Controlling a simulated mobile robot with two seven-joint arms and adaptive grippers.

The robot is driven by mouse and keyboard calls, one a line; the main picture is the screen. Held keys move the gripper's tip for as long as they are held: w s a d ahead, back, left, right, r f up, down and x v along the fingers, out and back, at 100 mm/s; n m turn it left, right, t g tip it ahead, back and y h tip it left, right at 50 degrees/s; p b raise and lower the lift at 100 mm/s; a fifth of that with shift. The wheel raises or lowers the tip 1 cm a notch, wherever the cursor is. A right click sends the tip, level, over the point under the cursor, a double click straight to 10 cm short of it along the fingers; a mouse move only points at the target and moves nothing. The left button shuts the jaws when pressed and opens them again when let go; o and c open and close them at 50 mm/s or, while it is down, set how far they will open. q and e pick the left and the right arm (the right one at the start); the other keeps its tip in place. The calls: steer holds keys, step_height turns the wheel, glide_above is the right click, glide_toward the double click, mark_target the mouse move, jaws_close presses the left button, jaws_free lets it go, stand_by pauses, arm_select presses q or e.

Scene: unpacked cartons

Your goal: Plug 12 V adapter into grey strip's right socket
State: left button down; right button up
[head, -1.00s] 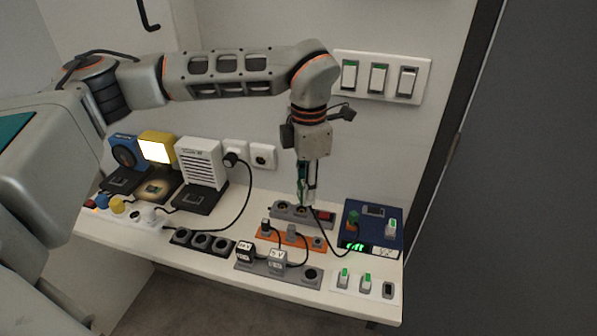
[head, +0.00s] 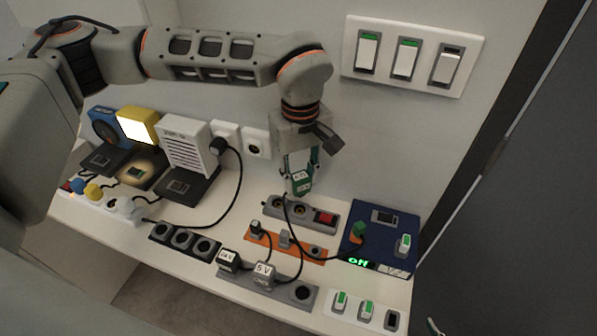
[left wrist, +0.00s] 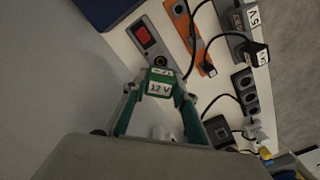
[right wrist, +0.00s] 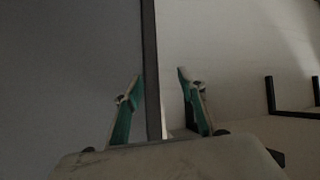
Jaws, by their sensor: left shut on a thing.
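My left gripper (head: 300,172) is shut on the green 12 V adapter (head: 298,184). The adapter's white label shows in the left wrist view (left wrist: 160,88). It is held above the rear grey strip (head: 272,212), apart from it as far as I can see. That strip has two round sockets and a red switch (head: 325,218) at its right end. Its right socket (head: 300,210) is empty and also shows just beyond the adapter in the left wrist view (left wrist: 160,61). My right gripper (right wrist: 160,85) is open and empty, away from the strips.
An orange strip (head: 262,238) lies in front. A front grey strip (head: 282,287) carries 24 V and 5 V adapters. A black strip (head: 183,238) is left. A dark cable loops to the blue box (head: 395,215). Wall switches (head: 408,58) are above.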

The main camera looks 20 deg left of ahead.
mark_target(300, 194)
arm_select(q)
steer(key=shift+s+f+b, duration=0.15)
steer(key=shift+f+b, duration=0.15)
steer(key=shift+f, duration=0.2)
steer(key=shift+f+b, duration=1.15)
steer(key=shift+f, duration=1.05)
arm_select(e)
steer(key=f, duration=0.3)
steer(key=shift+s+d+f, duration=0.1)
steer(key=shift+s+f, duration=0.2)
arm_select(q)
steer(key=shift+r, duration=0.1)
arm_select(e)
steer(key=shift+w+r, duration=0.1)
steer(key=shift+r, duration=0.25)
arm_select(q)
steer(key=shift+f, duration=0.45)
arm_select(e)
steer(key=shift+f, duration=0.1)
steer(key=shift+r, duration=0.2)
arm_select(q)
steer(key=shift+f, duration=0.3)
arm_select(e)
steer(key=shift+f, duration=0.15)
